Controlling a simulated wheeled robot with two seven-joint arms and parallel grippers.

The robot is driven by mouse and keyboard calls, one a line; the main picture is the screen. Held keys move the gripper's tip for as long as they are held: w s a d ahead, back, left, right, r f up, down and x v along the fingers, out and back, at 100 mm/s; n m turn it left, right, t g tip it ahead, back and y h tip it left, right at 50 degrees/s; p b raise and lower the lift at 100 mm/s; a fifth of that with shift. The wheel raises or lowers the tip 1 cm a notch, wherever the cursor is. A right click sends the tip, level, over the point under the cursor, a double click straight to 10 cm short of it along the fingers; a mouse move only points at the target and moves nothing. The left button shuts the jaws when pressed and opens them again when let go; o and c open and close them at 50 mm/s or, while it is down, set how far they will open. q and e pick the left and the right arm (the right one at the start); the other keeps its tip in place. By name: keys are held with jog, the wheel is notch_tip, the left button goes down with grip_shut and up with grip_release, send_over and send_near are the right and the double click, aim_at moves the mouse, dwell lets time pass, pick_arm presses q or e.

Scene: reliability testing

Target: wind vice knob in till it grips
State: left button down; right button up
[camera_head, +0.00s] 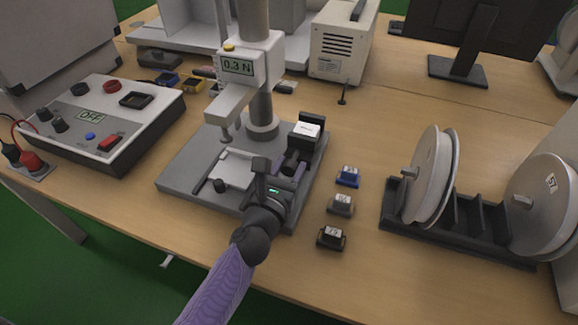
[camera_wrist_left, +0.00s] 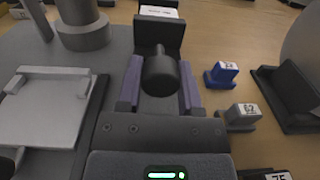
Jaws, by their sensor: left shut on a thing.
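The black vice (camera_head: 302,142), with a white block on top, stands at the right back of the grey test stand base. It shows at the top of the left wrist view (camera_wrist_left: 159,35), with its round black knob (camera_wrist_left: 160,73) facing me. My left gripper (camera_head: 290,170) reaches in from the front. In the left wrist view its two purple fingers (camera_wrist_left: 160,90) lie on either side of the knob, shut on it. The fingers and wrist hide most of the knob in the head view. My right gripper is not in view.
The test stand (camera_head: 262,110) with a 0.3 N display rises left of the vice. A white plate (camera_head: 236,168) lies left of my gripper. Several small labelled blocks, one blue (camera_head: 348,177), stand to the right, before a reel rack (camera_head: 462,228). A power box (camera_head: 95,125) reads OFF.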

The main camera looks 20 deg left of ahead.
pick_arm(q)
jog(key=shift+r+m+p, duration=0.1)
jog(key=shift+m+p, duration=0.2)
jog(key=shift+m, duration=0.7)
jog(key=m, duration=0.2)
jog(key=shift+m+p, duration=0.35)
jog(key=shift+m, duration=0.05)
jog(key=m, duration=0.2)
jog(key=shift+m+p, duration=0.3)
jog(key=m, duration=0.2)
jog(key=shift+m+p, duration=0.3)
jog(key=shift+m, duration=0.1)
jog(key=m+p, duration=0.1)
jog(key=m, duration=0.4)
jog(key=shift+m+p, duration=0.4)
jog(key=shift+m, duration=0.5)
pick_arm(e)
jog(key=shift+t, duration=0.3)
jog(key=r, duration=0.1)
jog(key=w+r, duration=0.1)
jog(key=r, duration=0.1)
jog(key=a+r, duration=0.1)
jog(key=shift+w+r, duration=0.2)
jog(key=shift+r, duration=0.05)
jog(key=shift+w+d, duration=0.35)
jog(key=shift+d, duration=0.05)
